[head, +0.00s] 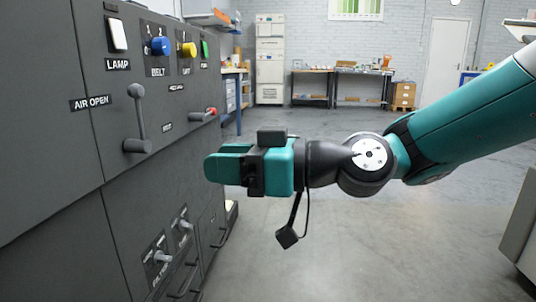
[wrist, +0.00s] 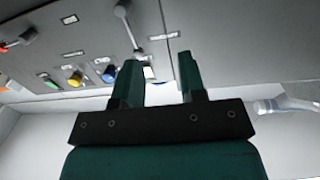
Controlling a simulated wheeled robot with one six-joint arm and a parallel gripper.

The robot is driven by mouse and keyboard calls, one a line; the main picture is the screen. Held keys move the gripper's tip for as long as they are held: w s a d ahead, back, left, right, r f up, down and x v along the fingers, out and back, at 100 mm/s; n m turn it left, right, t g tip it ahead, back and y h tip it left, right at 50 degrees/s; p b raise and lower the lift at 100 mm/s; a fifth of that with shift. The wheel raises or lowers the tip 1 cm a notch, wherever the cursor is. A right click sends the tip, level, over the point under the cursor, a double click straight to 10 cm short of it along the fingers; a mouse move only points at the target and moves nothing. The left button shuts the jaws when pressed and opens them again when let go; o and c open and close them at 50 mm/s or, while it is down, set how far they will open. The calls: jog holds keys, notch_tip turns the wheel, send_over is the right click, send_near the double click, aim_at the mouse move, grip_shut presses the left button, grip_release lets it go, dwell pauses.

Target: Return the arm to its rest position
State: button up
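My gripper (head: 212,166) is teal and black and points left toward the dark grey control panel (head: 60,170). It sits in front of the panel and lower than the AIR OPEN lever. In the wrist view, the fingers of my gripper (wrist: 160,75) stand apart with nothing held between them. My teal arm reaches in from the right of the head view, nearly level at the wrist. The lever also shows beyond the fingers in the wrist view (wrist: 128,28).
The panel carries a white LAMP switch (head: 118,34), a blue BELT knob (head: 159,46), a yellow knob (head: 188,50) and a red-tipped handle (head: 205,114). Lower down are small valves (head: 160,257). A grey box (head: 522,235) stands at right. The floor (head: 380,245) between is clear.

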jog(key=s+d+r+m+g+h+p, duration=0.1)
jog(key=s+d+m+h+p, duration=0.3)
jog(key=s+d+h+p, duration=0.5)
jog(key=s+d+r+m+g+h+p, duration=0.15)
jog(key=s+d+m+h, duration=0.35)
jog(key=d, duration=0.8)
notch_tip(320, 180, up, 36)
jog(key=s+p, duration=0.1)
jog(key=p, duration=3.7)
jog(key=shift+s+d+r+y, duration=0.15)
jog(key=shift+s+d+y, duration=0.05)
jog(key=shift+d+y, duration=0.2)
